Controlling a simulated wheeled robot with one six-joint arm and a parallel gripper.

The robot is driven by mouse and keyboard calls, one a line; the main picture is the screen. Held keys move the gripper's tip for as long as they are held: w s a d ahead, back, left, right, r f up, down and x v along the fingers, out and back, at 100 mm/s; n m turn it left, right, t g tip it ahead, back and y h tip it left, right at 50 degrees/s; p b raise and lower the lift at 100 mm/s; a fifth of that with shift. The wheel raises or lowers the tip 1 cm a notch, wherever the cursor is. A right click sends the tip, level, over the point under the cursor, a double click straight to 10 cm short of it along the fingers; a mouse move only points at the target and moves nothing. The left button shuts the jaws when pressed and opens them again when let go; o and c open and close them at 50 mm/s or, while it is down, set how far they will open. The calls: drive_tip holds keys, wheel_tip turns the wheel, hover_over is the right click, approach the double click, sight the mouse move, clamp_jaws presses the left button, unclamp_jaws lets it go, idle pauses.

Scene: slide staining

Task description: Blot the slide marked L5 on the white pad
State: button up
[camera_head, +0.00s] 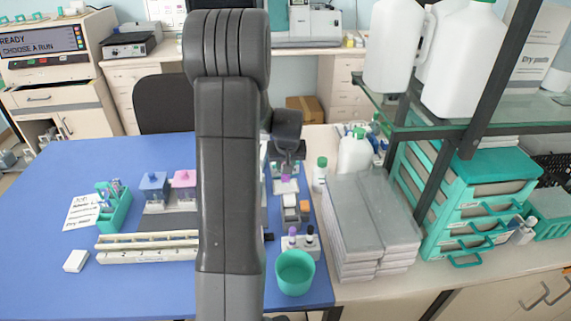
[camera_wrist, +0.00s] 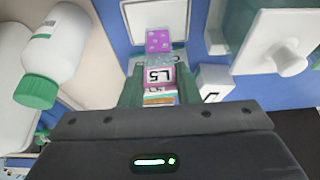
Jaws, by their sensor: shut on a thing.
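My gripper (camera_wrist: 159,88) is shut on the slide marked L5 (camera_wrist: 160,75). In the wrist view the slide's white label faces the camera, and a purple patch shows at its far end. The far end overlaps a pale square thing (camera_wrist: 179,22) on the blue mat; I cannot tell whether they touch or whether this is the white pad. In the head view my gripper (camera_head: 286,168) is small and partly hidden, above the right part of the mat. A small white block (camera_head: 75,261) lies at the mat's front left; I cannot tell whether it is the pad.
A teal cup (camera_head: 295,273) stands at the front right of the blue mat (camera_head: 50,220). A stack of grey trays (camera_head: 365,225) and white bottles stand to the right. Lidded jars (camera_head: 153,190) and a long pale rack (camera_head: 140,255) are on the left. The mat's left side is mostly clear.

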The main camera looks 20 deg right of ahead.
drive_tip(key=shift+f+b, duration=0.55)
drive_tip(key=shift+b, duration=0.05)
idle(3.8)
drive_tip(key=shift+r, duration=0.15)
drive_tip(key=shift+r+p, duration=1.75)
drive_tip(key=shift+r, duration=1.25)
